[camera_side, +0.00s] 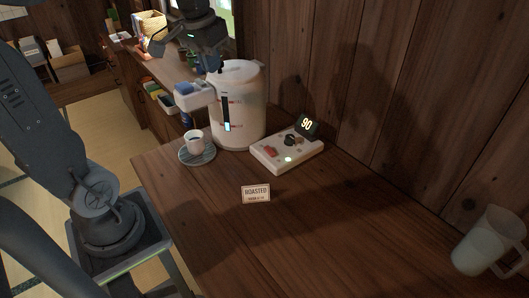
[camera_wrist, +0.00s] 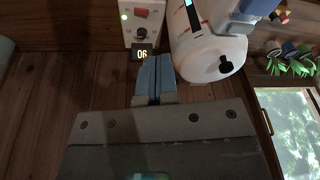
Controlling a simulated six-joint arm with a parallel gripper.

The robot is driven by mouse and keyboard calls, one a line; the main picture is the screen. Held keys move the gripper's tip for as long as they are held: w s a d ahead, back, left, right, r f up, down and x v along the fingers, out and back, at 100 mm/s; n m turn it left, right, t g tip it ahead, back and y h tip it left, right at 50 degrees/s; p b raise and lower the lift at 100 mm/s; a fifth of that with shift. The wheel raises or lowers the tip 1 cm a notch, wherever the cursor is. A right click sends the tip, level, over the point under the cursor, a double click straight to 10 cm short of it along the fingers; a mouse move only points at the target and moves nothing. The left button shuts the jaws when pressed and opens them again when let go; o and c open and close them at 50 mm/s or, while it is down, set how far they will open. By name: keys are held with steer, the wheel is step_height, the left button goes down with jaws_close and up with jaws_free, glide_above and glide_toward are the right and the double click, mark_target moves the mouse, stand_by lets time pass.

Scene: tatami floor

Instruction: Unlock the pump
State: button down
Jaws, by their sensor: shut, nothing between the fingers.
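The pump is a white cylindrical dispenser (camera_side: 250,112) standing on the wooden counter, with a spout block (camera_side: 194,96) jutting out to the left and a dark level gauge on its front. In the wrist view its body (camera_wrist: 196,53) shows at upper right, with a black knob (camera_wrist: 225,66) on its top. In the wrist view my gripper's blue fingers (camera_wrist: 154,76) are closed together and empty, beside the pump, apart from the knob in the picture.
A white cup (camera_side: 194,144) stands on a grey saucer (camera_side: 209,156) below the spout. A control box (camera_side: 271,159) with a "90" display (camera_side: 307,124) is right of the pump. A "ROASTED" card (camera_side: 256,194) and a pitcher (camera_side: 491,243) stand on the counter. A wooden wall is behind.

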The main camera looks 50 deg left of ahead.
steer(key=s+d+f+m+t+h, duration=0.1)
steer(key=s+d+f+m+t, duration=0.2)
steer(key=s+d, duration=0.8)
steer(key=shift+d+f, duration=0.7)
steer(key=shift+d, duration=0.35)
steer(key=shift+s, duration=0.1)
steer(key=w+a+r+n+g+y, duration=0.1)
steer(key=w+a+r+n+g, duration=0.1)
steer(key=w+a+r+n, duration=0.5)
steer(key=w+a+r+n+g, duration=0.1)
steer(key=w+a+n, duration=0.35)
steer(key=n, duration=0.75)
steer(key=w+a+r+n+g+h, duration=0.1)
steer(key=w+a+n+g, duration=0.1)
steer(key=a+n, duration=1.3)
steer(key=shift+w+a+n, duration=0.35)
steer(key=shift+w+n, duration=0.15)
steer(key=shift+n, duration=0.3)
